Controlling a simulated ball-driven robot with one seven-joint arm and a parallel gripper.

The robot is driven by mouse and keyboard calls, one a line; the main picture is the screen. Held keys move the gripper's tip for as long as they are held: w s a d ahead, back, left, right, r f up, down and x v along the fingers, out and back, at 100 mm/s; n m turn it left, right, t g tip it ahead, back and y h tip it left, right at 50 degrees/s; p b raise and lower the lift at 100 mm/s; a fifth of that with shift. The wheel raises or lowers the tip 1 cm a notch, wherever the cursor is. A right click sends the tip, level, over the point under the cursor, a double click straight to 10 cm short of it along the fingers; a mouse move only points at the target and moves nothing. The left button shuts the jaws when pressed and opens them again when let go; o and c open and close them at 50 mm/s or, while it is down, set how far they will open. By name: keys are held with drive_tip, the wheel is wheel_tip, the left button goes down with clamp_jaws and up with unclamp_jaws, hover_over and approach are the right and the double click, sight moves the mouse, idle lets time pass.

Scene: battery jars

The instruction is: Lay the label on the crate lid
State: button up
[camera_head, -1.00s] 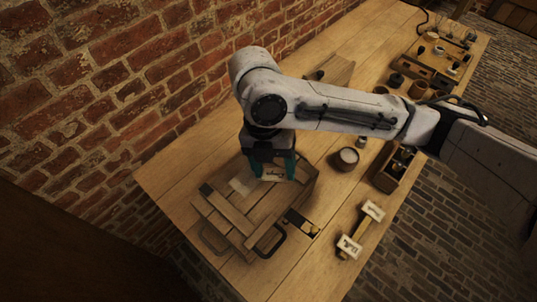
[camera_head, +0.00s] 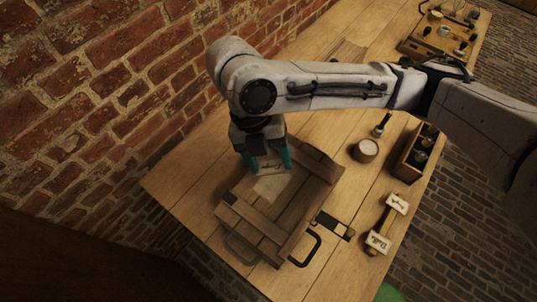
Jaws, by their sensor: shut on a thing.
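The wooden crate (camera_head: 233,218) stands on the bench with its slatted lid (camera_head: 265,222) on top. A pale patch (camera_head: 272,187) shows on the lid, in front of my fingers. My gripper (camera_head: 268,166), with teal fingers, points down over the back part of the lid. It is shut on a small cream label (camera_head: 272,168) with dark writing. The label lies just behind the pale patch in the picture, close to the lid; I cannot tell whether it touches the wood. The fingers and wrist hide part of the label and the lid's back edge.
A pot of white stuff (camera_head: 366,150) and a brush (camera_head: 381,125) stand to the right. A box of dark bottles (camera_head: 417,152) is beyond them. A wooden bar with two white tags (camera_head: 387,223) lies near the bench edge. The brick wall is close on the left.

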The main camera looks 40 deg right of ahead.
sight(274, 184)
drive_tip(key=shift+f+b, duration=2.5)
drive_tip(key=shift+f, duration=0.75)
drive_tip(key=o, duration=1.1)
drive_tip(key=shift+s, duration=0.1)
drive_tip(key=shift+c, duration=0.2)
drive_tip(key=shift+f, duration=0.1)
drive_tip(key=v, duration=1.1)
drive_tip(key=shift+s+d, duration=0.1)
